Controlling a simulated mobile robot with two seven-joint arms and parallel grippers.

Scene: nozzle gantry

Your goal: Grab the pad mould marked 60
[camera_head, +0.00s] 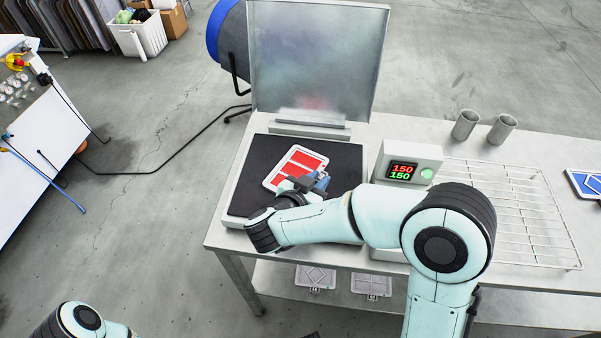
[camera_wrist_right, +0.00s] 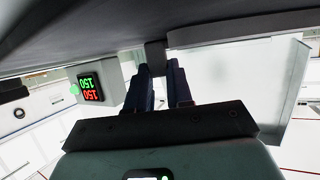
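A white-framed mould with red fields (camera_head: 296,164) lies on the black plate (camera_head: 255,172) of the open press. I cannot read any number on it. My right gripper (camera_head: 318,183) is at its near right edge. In the right wrist view the two dark fingers (camera_wrist_right: 160,82) stand a little apart, with a small grey block (camera_wrist_right: 155,55) at their tips. I cannot tell whether they press on it. A blue and white mould (camera_head: 583,184) sits at the right edge, its marking unreadable. My left arm shows only at the bottom left; its gripper is out of view.
The press lid (camera_head: 318,60) stands raised behind the plate. A control box (camera_head: 412,160) reading 150 stands to the right, also seen in the right wrist view (camera_wrist_right: 88,88). Beyond are a wire rack (camera_head: 505,205) and two grey cups (camera_head: 465,124). Pale moulds (camera_head: 371,285) lie on the lower shelf.

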